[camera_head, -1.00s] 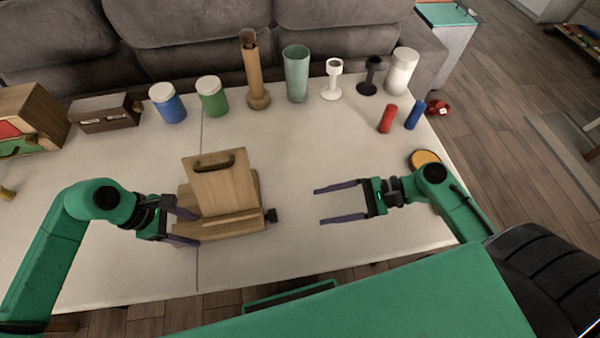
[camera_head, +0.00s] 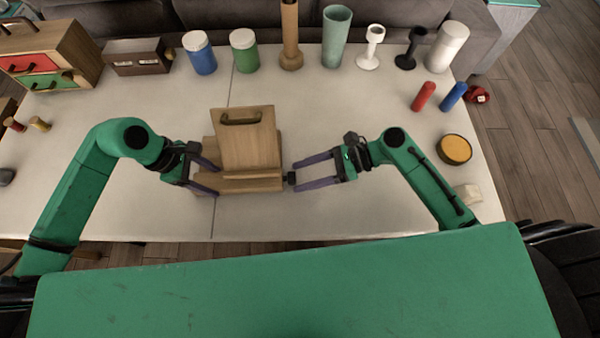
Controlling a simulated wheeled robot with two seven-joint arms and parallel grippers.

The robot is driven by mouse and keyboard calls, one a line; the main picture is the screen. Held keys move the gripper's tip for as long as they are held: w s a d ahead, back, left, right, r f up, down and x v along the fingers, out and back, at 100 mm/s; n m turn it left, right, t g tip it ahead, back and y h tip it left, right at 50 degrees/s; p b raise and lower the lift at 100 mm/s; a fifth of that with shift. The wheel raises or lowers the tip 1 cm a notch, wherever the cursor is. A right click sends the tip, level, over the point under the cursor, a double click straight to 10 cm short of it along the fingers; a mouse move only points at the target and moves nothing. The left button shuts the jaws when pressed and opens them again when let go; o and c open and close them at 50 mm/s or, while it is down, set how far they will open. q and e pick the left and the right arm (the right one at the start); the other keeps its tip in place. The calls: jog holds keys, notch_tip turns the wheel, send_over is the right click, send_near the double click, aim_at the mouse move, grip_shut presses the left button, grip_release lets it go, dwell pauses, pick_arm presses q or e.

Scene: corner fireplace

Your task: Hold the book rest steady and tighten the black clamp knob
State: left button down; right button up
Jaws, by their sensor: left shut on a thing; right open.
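The wooden book rest (camera_head: 248,146) stands on the white table left of the middle, its slanted back panel with a dark curved handle slot facing me. The small black clamp knob (camera_head: 290,178) sticks out from the right side of its base. My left gripper (camera_head: 217,180) is shut on the left side of the book rest's base. My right gripper (camera_head: 296,177) is open, its two purple fingers pointing left with the tips at the knob, one above and one below. I cannot tell whether they touch it.
Along the back stand a blue jar (camera_head: 200,55), a green jar (camera_head: 244,54), a wooden cylinder (camera_head: 290,35), a green glass (camera_head: 335,38) and several cups. A yellow-topped tin (camera_head: 454,149) lies right of my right arm. The table (camera_head: 330,215) is clear in front.

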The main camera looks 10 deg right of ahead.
jog(key=shift+a+f, duration=0.25)
jog(key=shift+a, duration=0.3)
grip_shut()
jog(key=shift+s+n+t, duration=0.2)
jog(key=shift+n+t, duration=1.2)
jog(key=shift+n, duration=0.6)
grip_release()
